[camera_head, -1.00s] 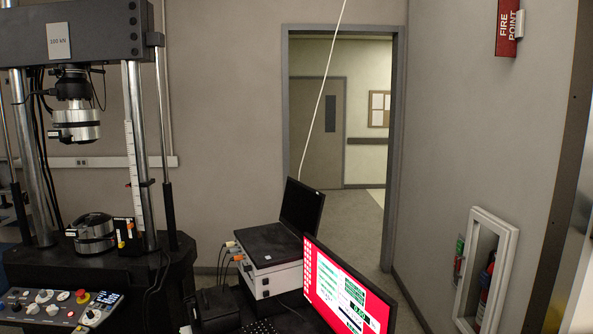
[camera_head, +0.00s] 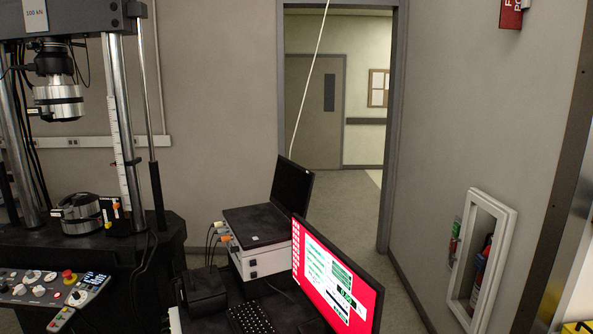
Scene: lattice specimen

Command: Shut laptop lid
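A black laptop (camera_head: 257,222) sits open on top of a white instrument box (camera_head: 262,262). Its lid (camera_head: 292,187) stands up, tilted back, with a dark screen facing left toward the keyboard half. Neither of my grippers shows in the head view, so nothing of mine is seen touching the laptop.
A monitor with a red screen (camera_head: 335,284) stands in front and to the right of the laptop. A black keyboard (camera_head: 251,318) and a dark box (camera_head: 205,291) lie on the desk. A testing machine (camera_head: 75,240) stands at left. An open doorway (camera_head: 335,110) is behind.

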